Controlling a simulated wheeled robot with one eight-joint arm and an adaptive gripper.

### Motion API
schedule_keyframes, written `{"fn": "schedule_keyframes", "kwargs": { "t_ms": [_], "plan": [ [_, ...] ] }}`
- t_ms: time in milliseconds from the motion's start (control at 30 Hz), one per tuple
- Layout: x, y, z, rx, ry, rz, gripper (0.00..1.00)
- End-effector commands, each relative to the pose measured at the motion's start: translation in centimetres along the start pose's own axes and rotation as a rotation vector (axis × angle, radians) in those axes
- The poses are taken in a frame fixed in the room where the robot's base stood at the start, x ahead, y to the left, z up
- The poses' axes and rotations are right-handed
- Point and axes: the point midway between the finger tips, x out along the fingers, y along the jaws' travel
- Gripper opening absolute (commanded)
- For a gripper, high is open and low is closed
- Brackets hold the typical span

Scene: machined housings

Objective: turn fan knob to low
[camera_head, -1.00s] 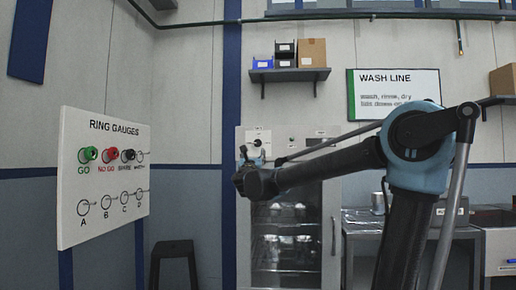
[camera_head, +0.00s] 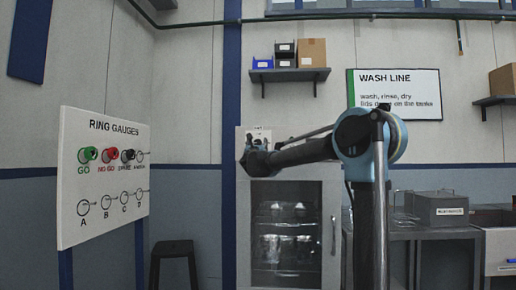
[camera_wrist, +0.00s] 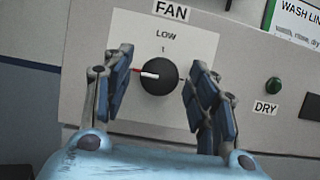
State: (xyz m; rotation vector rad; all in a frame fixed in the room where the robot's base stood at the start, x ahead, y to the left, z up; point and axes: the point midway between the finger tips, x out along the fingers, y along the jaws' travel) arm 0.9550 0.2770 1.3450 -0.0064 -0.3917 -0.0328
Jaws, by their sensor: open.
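The fan knob (camera_wrist: 160,76) is a round black dial with a white pointer bar, on a pale plate under a FAN label (camera_wrist: 171,12) in the wrist view. The LOW mark (camera_wrist: 166,35) is above the knob. The white bar points left, toward a short red mark. My gripper (camera_wrist: 158,88) is open, with one blue-padded finger on each side of the knob. I cannot tell whether either finger touches it. In the head view my gripper (camera_head: 252,160) is in front of the upper part of the cabinet and hides the knob.
The cabinet (camera_head: 332,200) has a glass door below. A bench with a grey box (camera_head: 440,208) is at right.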

Motion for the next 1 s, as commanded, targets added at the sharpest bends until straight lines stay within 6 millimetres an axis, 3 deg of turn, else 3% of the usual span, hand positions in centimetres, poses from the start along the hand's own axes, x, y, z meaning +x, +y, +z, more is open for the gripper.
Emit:
{"fn": "schedule_keyframes", "kwargs": {
  "t_ms": [367, 567, 1000],
  "plan": [
    [0.56, -0.02, -0.03, 0.0, 0.0, 0.0, 0.53],
    [0.54, -0.02, -0.03, 0.0, 0.0, 0.0, 0.1],
    [0.54, 0.03, -0.02, 0.055, 0.0, -0.023, 0.1]
  ]
}}
